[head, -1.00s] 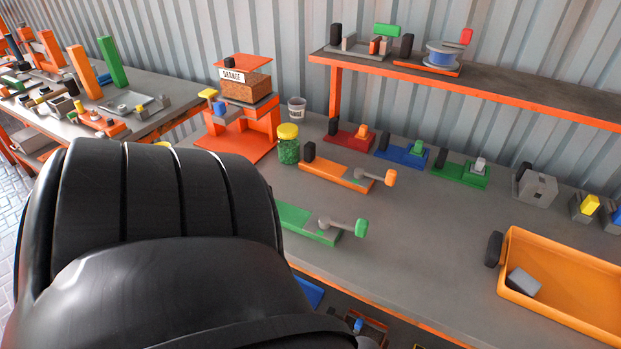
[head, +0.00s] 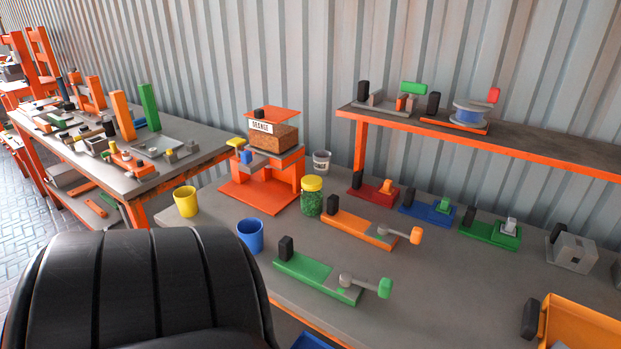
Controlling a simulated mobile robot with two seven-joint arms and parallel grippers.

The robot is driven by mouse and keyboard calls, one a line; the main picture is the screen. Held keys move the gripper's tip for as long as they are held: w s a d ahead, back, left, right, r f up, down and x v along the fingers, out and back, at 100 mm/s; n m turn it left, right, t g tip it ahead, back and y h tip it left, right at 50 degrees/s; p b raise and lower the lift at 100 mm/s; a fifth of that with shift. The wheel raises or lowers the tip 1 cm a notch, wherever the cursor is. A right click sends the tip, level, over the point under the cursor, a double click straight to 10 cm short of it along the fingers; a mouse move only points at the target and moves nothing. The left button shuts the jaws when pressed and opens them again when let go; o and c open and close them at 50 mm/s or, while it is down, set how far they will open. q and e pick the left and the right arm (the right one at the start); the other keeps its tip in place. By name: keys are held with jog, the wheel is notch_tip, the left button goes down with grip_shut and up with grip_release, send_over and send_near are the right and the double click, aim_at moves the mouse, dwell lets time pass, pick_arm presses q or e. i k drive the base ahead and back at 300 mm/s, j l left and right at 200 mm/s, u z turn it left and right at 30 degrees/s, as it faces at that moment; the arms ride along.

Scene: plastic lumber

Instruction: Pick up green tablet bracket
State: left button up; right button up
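Two green bracket-like pieces sit on the grey workbench. The nearer one is a long green bracket (head: 318,278) with a black block at its left end and a grey lever with a green knob at its right. The farther one is a short green base (head: 490,235) with a black block and a small grey clamp part. I cannot tell which is the tablet bracket. Neither of my grippers is in view. A large black part, likely my own arm, hides the lower left.
The workbench (head: 420,295) also holds an orange lever piece (head: 358,230), red and blue pieces (head: 428,214), a green-filled jar (head: 311,197), a blue cup (head: 250,235), a yellow cup (head: 186,201) and an orange bin (head: 585,325). A raised shelf (head: 500,137) stands behind.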

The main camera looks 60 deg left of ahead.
aim_at(321, 277)
jog(key=i+j+u, duration=0.1)
jog(key=u, duration=1.75)
jog(key=i+j, duration=0.05)
